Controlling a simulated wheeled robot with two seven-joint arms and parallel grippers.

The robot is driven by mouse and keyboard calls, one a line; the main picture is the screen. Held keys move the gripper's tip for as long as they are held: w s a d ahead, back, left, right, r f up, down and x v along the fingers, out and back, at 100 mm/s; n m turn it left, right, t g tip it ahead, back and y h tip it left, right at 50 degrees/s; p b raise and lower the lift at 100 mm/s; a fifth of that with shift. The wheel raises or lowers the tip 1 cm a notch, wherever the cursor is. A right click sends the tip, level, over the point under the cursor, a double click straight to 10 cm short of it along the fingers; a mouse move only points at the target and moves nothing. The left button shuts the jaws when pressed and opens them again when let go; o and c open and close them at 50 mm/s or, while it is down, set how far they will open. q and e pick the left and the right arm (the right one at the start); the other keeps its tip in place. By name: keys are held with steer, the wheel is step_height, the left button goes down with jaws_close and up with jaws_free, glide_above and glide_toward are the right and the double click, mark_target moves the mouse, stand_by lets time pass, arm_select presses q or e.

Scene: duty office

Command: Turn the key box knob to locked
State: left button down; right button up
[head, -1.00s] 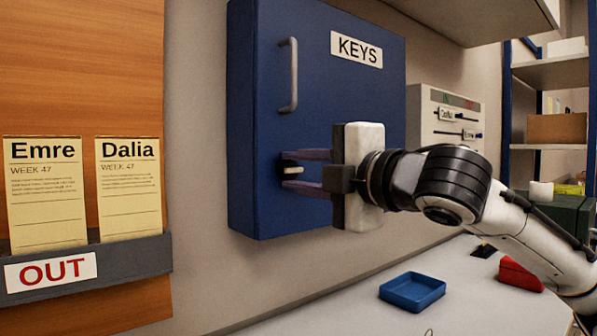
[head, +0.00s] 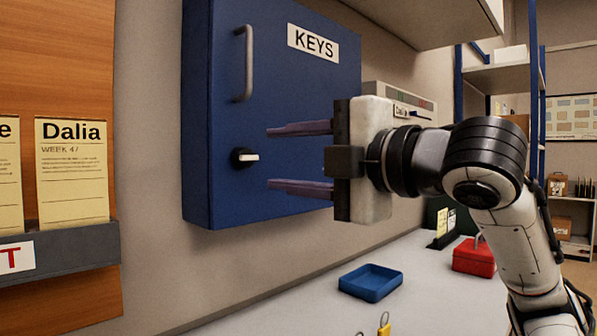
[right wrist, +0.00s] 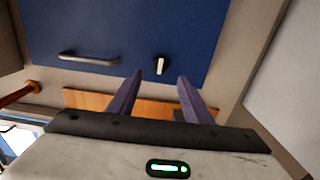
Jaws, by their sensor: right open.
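The blue key box (head: 215,60) hangs on the wall and its door is shut. A KEYS label (head: 313,42) is on the door. Its knob (head: 245,157) is black with a pale bar that lies about level in the head view. The knob also shows in the right wrist view (right wrist: 160,65), ahead of and between the fingertips. My right gripper (head: 268,158) is open and empty, just right of the knob and apart from it. No lock markings are readable around the knob. My left gripper is not in view.
A grey vertical handle (head: 243,63) is above the knob. Below the box, a blue tray (head: 370,282) and a red box (head: 473,257) stand on the white counter. A rack with name cards (head: 70,240) is at the left.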

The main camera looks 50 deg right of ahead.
steer(key=s, duration=0.2)
steer(key=shift+s+a, duration=0.15)
steer(key=shift+s, duration=0.25)
stand_by(0.3)
